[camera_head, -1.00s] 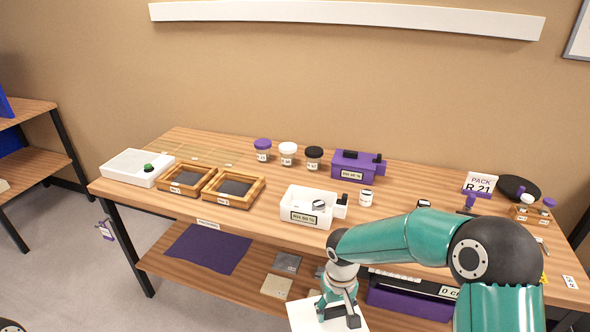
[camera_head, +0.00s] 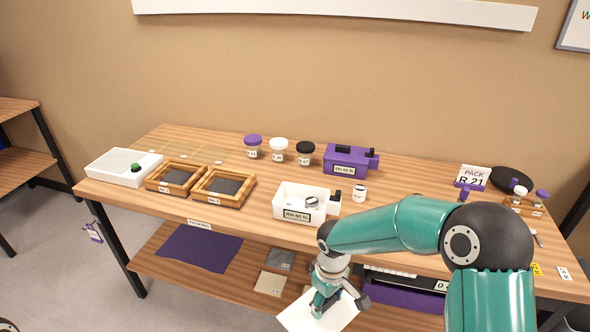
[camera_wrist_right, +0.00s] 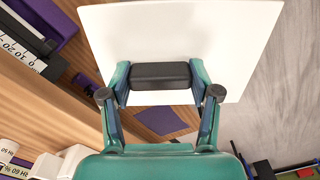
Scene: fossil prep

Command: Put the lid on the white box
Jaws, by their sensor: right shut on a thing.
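The white box (camera_head: 283,207) stands open-topped on the workbench near its front edge, with a label on its front and a small round item (camera_head: 312,201) inside. My right gripper (camera_head: 340,301) is shut on the black handle of the white lid (camera_head: 342,319), in front of the bench edge and lower than the box. In the right wrist view the fingers of the right gripper (camera_wrist_right: 161,88) clasp the black handle (camera_wrist_right: 160,76) of the flat, square white lid (camera_wrist_right: 185,35). The lid is apart from the box. My left gripper is not seen.
Two wooden trays (camera_head: 238,203) lie to the left. My right forearm crosses over the bench's right part. A lower shelf (camera_head: 160,262) runs below.

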